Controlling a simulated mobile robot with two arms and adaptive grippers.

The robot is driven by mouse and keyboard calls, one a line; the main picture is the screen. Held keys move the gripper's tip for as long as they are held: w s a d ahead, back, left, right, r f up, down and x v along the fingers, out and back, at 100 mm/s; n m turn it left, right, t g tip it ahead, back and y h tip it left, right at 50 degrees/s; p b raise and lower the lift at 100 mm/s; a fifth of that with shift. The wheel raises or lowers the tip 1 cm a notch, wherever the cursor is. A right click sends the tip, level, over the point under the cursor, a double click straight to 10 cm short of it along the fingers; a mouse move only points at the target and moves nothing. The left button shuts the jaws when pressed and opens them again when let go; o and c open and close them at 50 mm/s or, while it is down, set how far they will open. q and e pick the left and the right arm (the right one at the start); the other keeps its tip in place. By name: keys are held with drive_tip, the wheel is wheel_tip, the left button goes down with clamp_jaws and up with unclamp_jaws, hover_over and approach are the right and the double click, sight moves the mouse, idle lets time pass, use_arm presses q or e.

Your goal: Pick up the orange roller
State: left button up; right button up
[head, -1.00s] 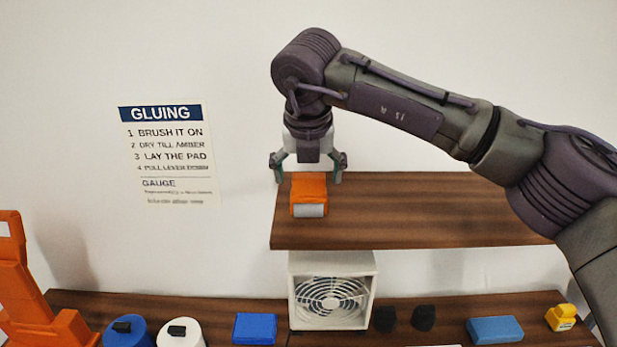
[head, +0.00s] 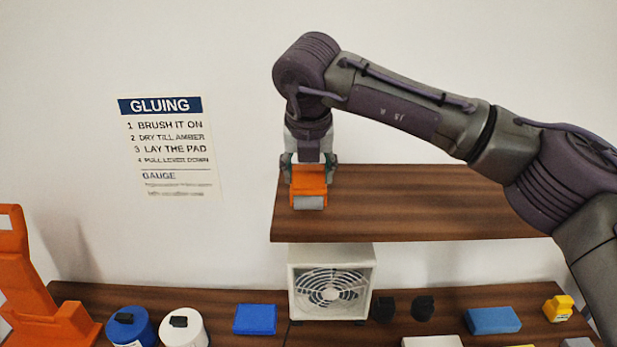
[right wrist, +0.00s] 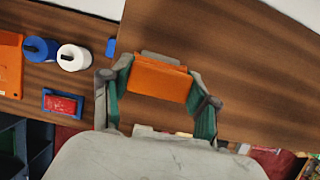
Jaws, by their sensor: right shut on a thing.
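The orange roller (head: 309,181) is an orange block with a grey roller along its front edge. It is at the left end of the raised wooden shelf (head: 430,205). My right gripper (head: 309,170) comes down over it from above and is shut on it, one finger on each side. In the right wrist view the orange roller (right wrist: 158,80) sits between the two green-padded fingers of the right gripper (right wrist: 160,88). I cannot tell whether it still touches the shelf. My left gripper is not in view.
Below the shelf, a fan (head: 331,290) stands on the lower counter. Along the counter are an orange stand (head: 40,310), a blue pot (head: 128,327), a white pot (head: 183,328), blue blocks (head: 255,319) and a yellow item (head: 558,308). The shelf is bare to the right.

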sight(309, 167)
wheel_tip(309, 167, up, 4)
drive_tip(key=b, duration=0.2)
drive_tip(key=shift+w+b, duration=0.1)
drive_tip(key=shift+b, duration=0.3)
drive_tip(key=s+d+r+b, duration=0.3)
drive_tip(key=d+r, duration=0.4)
drive_tip(key=d, duration=0.4)
drive_tip(key=shift+s+b, duration=0.25)
drive_tip(key=shift+b, duration=0.45)
drive_tip(key=shift+d, duration=0.1)
